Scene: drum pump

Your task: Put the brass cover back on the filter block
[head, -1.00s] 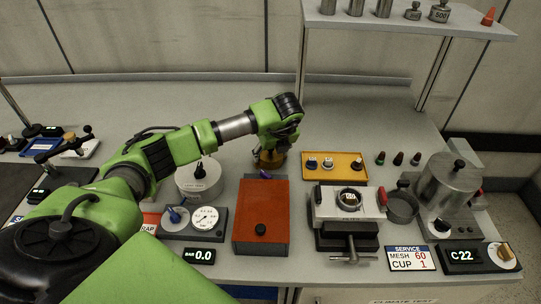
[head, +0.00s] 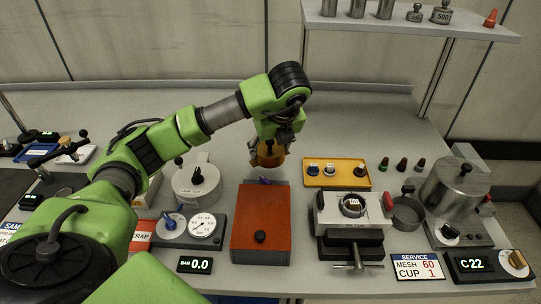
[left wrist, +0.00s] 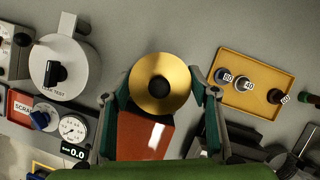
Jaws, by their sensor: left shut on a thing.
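The brass cover (left wrist: 160,68) is a round gold disc with a dark centre knob. It also shows in the head view (head: 268,158), partly hidden by the fingers. My left gripper (head: 268,150) is shut on it and holds it behind the orange-red box; its fingers flank the disc in the left wrist view (left wrist: 162,95). The filter block (head: 335,208) is the pale metal block right of that box. Its round top opening is uncovered and shows a disc marked 120. My right gripper is not in view.
A yellow tray (head: 345,183) with several small labelled pieces lies behind the block. The bench behind is clear.

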